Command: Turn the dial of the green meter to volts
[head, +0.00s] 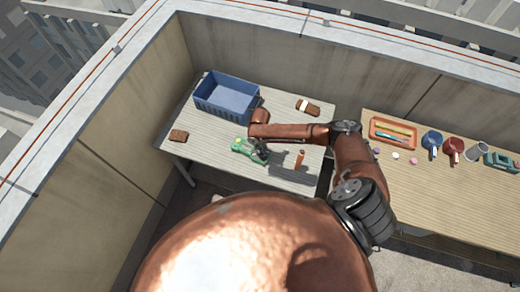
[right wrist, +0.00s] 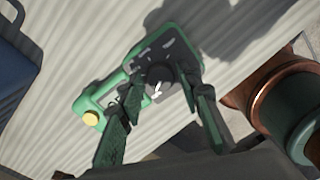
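The green meter (head: 241,148) lies on the left table, below the blue crate. In the right wrist view its green body (right wrist: 146,58) has a dark round dial (right wrist: 181,76) with a white mark. My right gripper (head: 262,153) is over the meter in the head view. In the wrist view my right gripper (right wrist: 170,88) is open, its two fingers apart on either side of the dial. Contact with the dial is unclear. My left gripper is not in view.
A blue crate (head: 213,107) stands behind the meter. A brown block (head: 179,135) lies left, a brown-and-white item (head: 308,107) at the back and a small brown item (head: 300,159) right. The right table holds an orange tray (head: 375,140), blue mug (head: 431,138) and red mug (head: 453,146).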

